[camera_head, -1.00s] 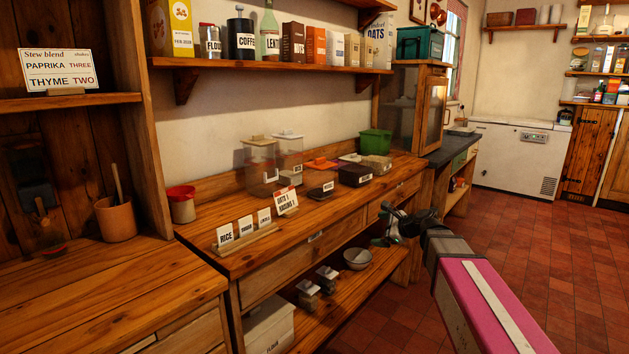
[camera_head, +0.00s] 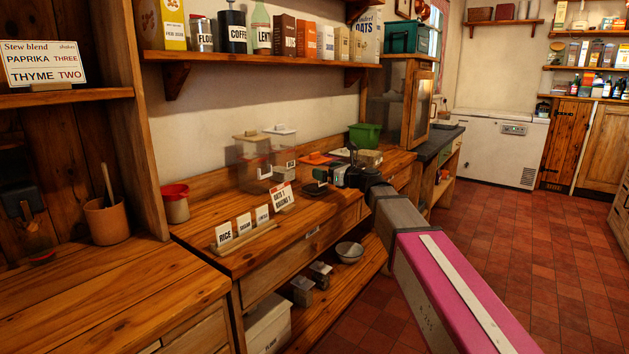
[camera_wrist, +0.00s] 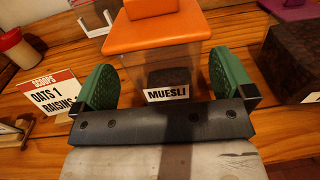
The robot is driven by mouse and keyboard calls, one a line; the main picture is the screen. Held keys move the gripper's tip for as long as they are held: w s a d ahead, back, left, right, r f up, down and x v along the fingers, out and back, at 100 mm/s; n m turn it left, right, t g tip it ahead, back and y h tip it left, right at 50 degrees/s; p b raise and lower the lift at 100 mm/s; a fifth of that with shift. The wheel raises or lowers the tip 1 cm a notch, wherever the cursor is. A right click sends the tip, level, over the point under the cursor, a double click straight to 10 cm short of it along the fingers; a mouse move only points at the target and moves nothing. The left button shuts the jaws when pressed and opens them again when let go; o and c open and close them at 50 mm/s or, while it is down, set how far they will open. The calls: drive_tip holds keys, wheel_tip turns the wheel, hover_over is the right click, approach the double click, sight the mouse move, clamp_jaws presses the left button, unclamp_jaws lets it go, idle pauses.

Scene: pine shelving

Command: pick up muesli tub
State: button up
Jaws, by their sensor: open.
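The muesli tub (camera_wrist: 168,78) is a clear tub with an orange lid, dark contents and a "MUESLI" label, standing on the wooden counter in the wrist view. Its orange lid also shows in the head view (camera_head: 313,158), where the rest is mostly hidden. My gripper (camera_wrist: 160,85) has green pads, one on the left and one on the right of the tub. The pads stand wide apart, with gaps to the tub's walls. The gripper is open and holds nothing. In the head view my gripper (camera_head: 335,172) is over the counter, beside the tub.
A card reading "OATS 1 RAISINS 1" (camera_wrist: 53,96) stands left of the gripper. Clear tubs (camera_head: 253,165) stand behind on the left, and a green bin (camera_head: 367,136) stands farther along the counter.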

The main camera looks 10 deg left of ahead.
sight(315, 155)
drive_tip(key=x, duration=0.5)
drive_tip(key=c, duration=0.8)
drive_tip(key=shift+r, duration=0.5)
drive_tip(key=r, duration=0.3)
drive_tip(key=shift+s+d+r, duration=0.1)
drive_tip(key=shift+s+r, duration=0.15)
drive_tip(key=shift+r, duration=0.05)
drive_tip(key=shift+s+d+r, duration=0.25)
drive_tip(key=shift+s+r, duration=1.6)
drive_tip(key=shift+r, duration=0.2)
drive_tip(key=shift+s+d+r, duration=0.3)
drive_tip(key=shift+s+r, duration=1.5)
drive_tip(key=shift+r, duration=0.3)
drive_tip(key=shift+s+d+r, duration=0.25)
drive_tip(key=shift+s+r, duration=1.6)
drive_tip(key=shift+r, duration=0.2)
